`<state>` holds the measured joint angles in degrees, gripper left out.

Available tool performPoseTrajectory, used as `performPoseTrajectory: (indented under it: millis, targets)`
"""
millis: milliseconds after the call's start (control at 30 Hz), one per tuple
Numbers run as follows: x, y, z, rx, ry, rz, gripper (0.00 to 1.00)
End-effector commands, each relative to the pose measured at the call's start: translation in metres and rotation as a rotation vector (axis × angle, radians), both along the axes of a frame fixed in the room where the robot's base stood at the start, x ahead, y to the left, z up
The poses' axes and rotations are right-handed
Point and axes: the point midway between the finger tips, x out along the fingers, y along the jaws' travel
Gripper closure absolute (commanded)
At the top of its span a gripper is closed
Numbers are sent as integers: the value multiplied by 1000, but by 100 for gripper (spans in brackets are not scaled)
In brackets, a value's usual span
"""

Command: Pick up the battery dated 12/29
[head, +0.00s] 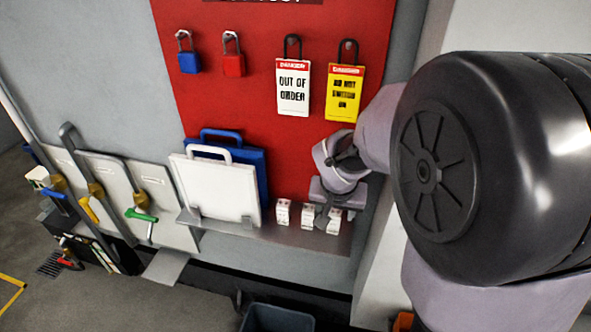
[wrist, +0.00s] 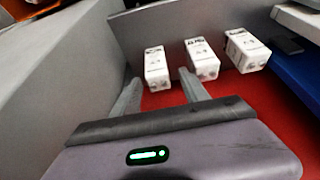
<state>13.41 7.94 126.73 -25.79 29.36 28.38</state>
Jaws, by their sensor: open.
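Three small white boxy batteries stand in a row on the grey shelf (head: 275,236), below the red board. In the head view they are the left one (head: 283,212), the middle one (head: 308,215) and the right one (head: 334,222). The wrist view shows them in reverse order: near one (wrist: 156,68), middle one (wrist: 202,59), far one (wrist: 246,50). Their dates are too small to read. My gripper (wrist: 159,80) is open, its fingers pointing toward the row. In the wrist view one finger appears on each side of the leftmost battery; contact cannot be told.
A white case (head: 218,188) and a blue case (head: 256,165) stand on the shelf left of the batteries. Padlocks and two tags (head: 293,88) hang on the red board above. A raised shelf lip (wrist: 125,32) runs behind the batteries in the wrist view. A grey wall borders that view's left.

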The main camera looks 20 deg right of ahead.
Motion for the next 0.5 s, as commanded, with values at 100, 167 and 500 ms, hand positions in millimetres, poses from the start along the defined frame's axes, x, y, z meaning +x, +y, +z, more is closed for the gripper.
performPoseTrajectory:
  millis: [100,167,500]
  targets:
    - [2,-1,-3,0,-2,0,47]
    - [2,-1,-2,0,-2,0,47]
    - [1,-1,-2,0,-1,0,100]
